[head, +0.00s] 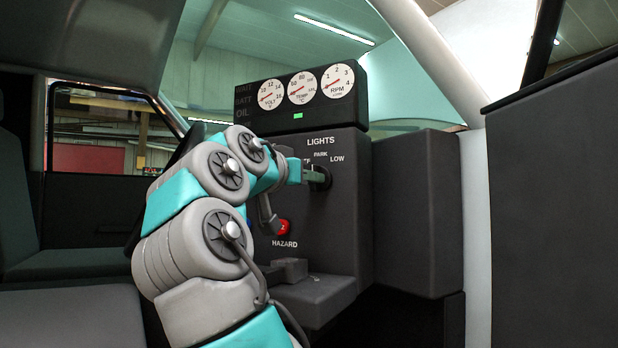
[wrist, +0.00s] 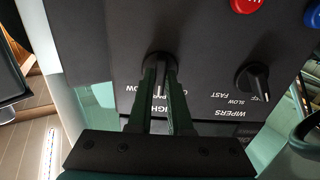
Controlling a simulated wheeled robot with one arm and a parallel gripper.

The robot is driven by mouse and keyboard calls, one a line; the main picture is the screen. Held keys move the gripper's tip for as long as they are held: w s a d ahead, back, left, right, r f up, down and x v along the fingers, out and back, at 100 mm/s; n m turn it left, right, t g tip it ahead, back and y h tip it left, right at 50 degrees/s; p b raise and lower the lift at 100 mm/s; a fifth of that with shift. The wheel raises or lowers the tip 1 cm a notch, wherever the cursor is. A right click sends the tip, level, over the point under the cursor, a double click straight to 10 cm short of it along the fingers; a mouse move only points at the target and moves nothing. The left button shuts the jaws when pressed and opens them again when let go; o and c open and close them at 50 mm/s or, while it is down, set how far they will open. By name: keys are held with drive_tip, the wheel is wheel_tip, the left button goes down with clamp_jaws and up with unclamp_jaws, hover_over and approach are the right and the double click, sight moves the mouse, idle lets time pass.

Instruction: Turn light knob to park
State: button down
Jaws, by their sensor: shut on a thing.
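The black light knob (head: 321,179) is on the dark dash panel, under the LIGHTS label (head: 321,141). PARK (head: 320,154) is printed above it and LOW to its upper right; the label to its left is partly covered by my gripper (head: 308,174). In the wrist view, my gripper (wrist: 160,76) has one finger on each side of the light knob (wrist: 159,57) and is shut on it. A pale line shows between the fingers, pointing down toward the lettering. The fingers hide much of the knob, so its exact setting is hard to tell.
A wipers knob (wrist: 253,77) sits beside the light knob in the wrist view. A red hazard button (head: 283,226) is below left, close to my arm. Gauges (head: 303,88) stand above the panel. A dark box (head: 417,212) juts out on the right.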

drive_tip(key=shift+f, duration=0.1)
drive_tip(key=c, duration=0.8)
unclamp_jaws()
drive_tip(key=shift+c, duration=0.2)
drive_tip(key=b+v, duration=0.1)
drive_tip(key=v, duration=0.6)
drive_tip(key=shift+s+a, duration=0.2)
drive_tip(key=shift+s, duration=0.1)
